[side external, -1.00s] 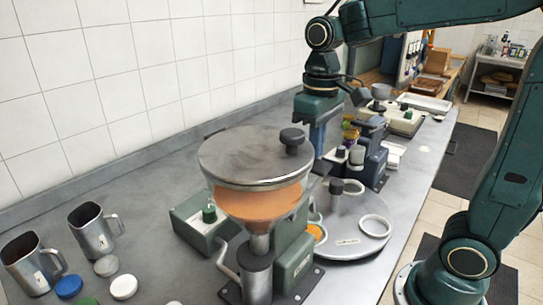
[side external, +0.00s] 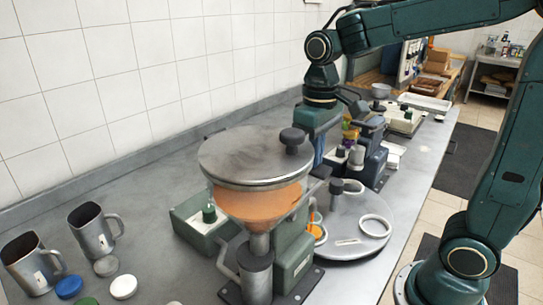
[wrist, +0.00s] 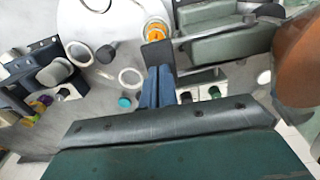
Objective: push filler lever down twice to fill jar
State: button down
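The filler has a lidded hopper (side external: 258,205) with orange contents above a green-grey body (side external: 295,262). In the wrist view its lever (wrist: 215,33) runs out as a grey bar, with a dark paddle (wrist: 157,54) near my fingertips. A jar with orange contents (side external: 316,229) stands on the turntable behind the filler, partly hidden; it also shows in the wrist view (wrist: 157,33). My gripper (side external: 318,158) points down just behind the hopper lid. Its blue fingers (wrist: 160,80) are together with nothing between them, at the paddle; I cannot tell if they touch.
The round turntable (side external: 350,246) carries white rings (side external: 374,226) and a dark knob. A green box (side external: 190,225) stands by the filler. Another machine (side external: 368,160) is close behind my gripper.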

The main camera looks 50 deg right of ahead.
jog(key=shift+d+f, duration=0.2)
jog(key=shift+f, duration=1.9)
jog(key=shift+r, duration=3.3)
jog(key=shift+r, duration=2.5)
jog(key=shift+s, duration=0.15)
jog(key=s+f+t, duration=0.5)
jog(key=s, duration=0.7)
jog(key=shift+a+f+t, duration=0.3)
jog(key=shift+a+f, duration=0.05)
